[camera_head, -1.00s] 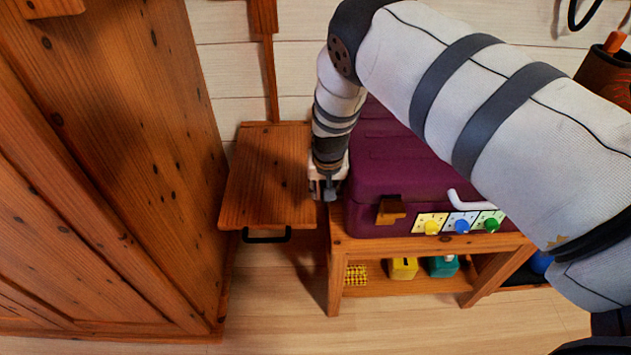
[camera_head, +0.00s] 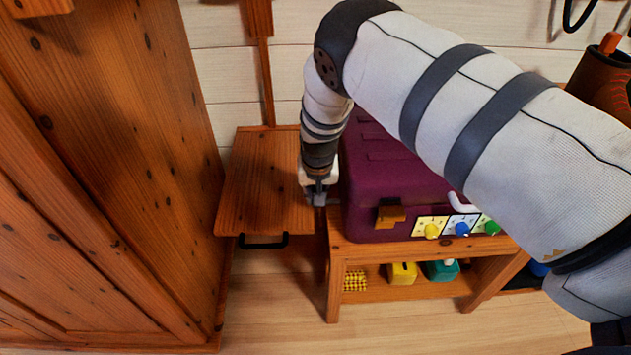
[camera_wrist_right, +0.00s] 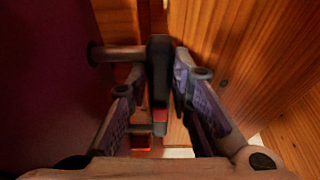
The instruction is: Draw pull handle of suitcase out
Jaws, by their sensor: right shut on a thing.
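The purple suitcase (camera_head: 395,190) lies on a wooden bench, and its dark side fills the left of the right wrist view (camera_wrist_right: 50,80). Its pull handle (camera_wrist_right: 158,80) shows there as a dark grip bar on two metal rods, standing out from the suitcase side with a gap between. My right gripper (camera_head: 319,199) is at the suitcase's left side, in the space beside the wooden cabinet. Its fingers (camera_wrist_right: 168,90) are shut on the grip bar, one on each side. In the head view the gripper mostly hides the handle. My left gripper is not in view.
A wooden cabinet top (camera_head: 262,185) with a black handle (camera_head: 264,243) stands close left of the gripper. The wooden bench (camera_head: 365,252) holds small yellow and teal items on its lower shelf. A tall wardrobe (camera_head: 110,180) fills the left. My right arm covers the upper right.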

